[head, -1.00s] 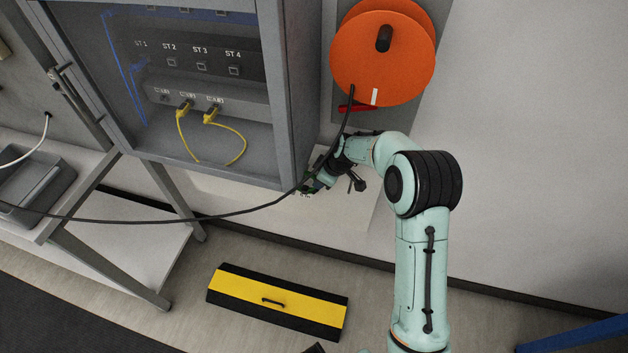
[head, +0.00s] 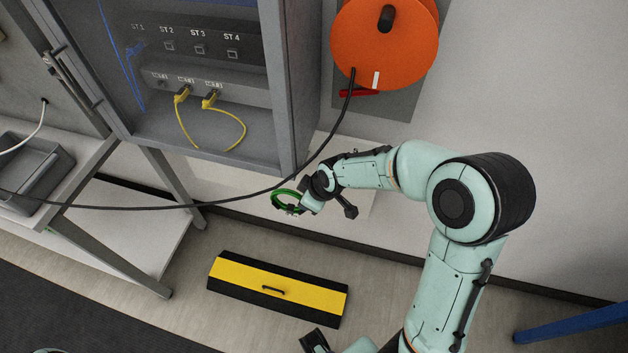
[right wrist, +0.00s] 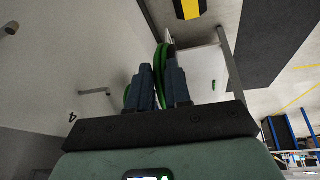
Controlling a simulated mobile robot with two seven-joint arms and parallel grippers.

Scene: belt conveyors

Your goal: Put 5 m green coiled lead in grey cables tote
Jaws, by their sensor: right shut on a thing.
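The green coiled lead (head: 284,204) hangs at the tip of my right gripper (head: 300,207), below the cabinet's lower right corner. In the right wrist view, my right gripper (right wrist: 161,75) is shut on the green lead (right wrist: 169,50), with part of the coil showing between and beside the dark fingers. The far side of the coil is hidden by the fingers. A grey tote (head: 53,160) stands on the bench at the far left, well apart from the gripper; I cannot read a label on it. My left gripper is not clearly in view.
A black cable (head: 150,208) runs from the orange reel (head: 385,45) across the space between gripper and tote, passing close to the right gripper. The open grey cabinet (head: 215,140) stands above. A yellow-black ramp (head: 277,285) lies on the floor. The bench leg (head: 115,262) slants at left.

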